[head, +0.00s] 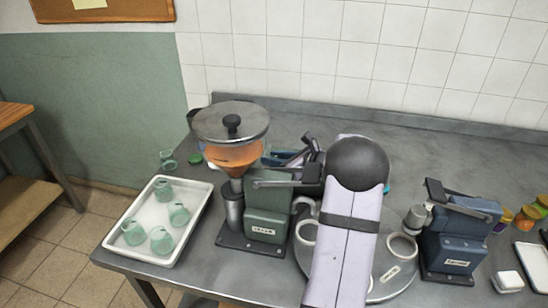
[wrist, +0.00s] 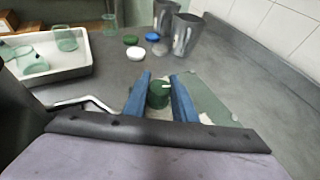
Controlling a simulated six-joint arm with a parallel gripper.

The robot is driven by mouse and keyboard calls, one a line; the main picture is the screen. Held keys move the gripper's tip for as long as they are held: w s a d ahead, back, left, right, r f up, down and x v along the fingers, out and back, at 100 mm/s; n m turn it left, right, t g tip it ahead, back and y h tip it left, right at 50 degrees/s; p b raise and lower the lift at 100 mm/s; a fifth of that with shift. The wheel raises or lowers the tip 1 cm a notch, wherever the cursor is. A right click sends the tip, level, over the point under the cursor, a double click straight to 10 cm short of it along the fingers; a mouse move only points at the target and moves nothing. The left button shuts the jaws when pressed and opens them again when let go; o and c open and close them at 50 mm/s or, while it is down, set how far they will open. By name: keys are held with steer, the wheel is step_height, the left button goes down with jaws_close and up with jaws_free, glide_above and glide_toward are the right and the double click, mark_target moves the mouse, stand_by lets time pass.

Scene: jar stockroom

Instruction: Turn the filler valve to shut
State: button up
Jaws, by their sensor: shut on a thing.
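The filler is a green machine (head: 268,215) with an orange-filled hopper (head: 235,155) under a metal lid, standing left of centre on the bench in the head view. In the wrist view a dark green round knob (wrist: 158,94) with a white mark, which looks like the valve, sits between the blue fingers of my gripper (wrist: 161,88). The fingers are shut on the knob, and its white mark points to the right. In the head view my arm hides much of the area right of the filler, and the knob cannot be made out.
A white tray (head: 113,243) with several green glass jars stands left of the filler. A blue machine (head: 458,240) stands at the right, near small coloured jars. Grey cups (wrist: 187,35) and loose lids (wrist: 135,53) lie ahead in the wrist view. A tiled wall closes the back.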

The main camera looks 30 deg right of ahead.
steer(key=shift+r+n+g+y+p, duration=0.15)
steer(key=shift+n+g+y+p, duration=0.15)
steer(key=shift+n+y+p, duration=0.3)
steer(key=shift+n+y, duration=0.5)
steer(key=shift+y, duration=0.1)
steer(key=o, duration=1)
steer(key=shift+g, duration=0.3)
steer(key=shift+o, duration=0.2)
steer(key=shift+b+v, duration=0.75)
steer(key=shift+v, duration=2.85)
steer(key=shift+s, duration=0.1)
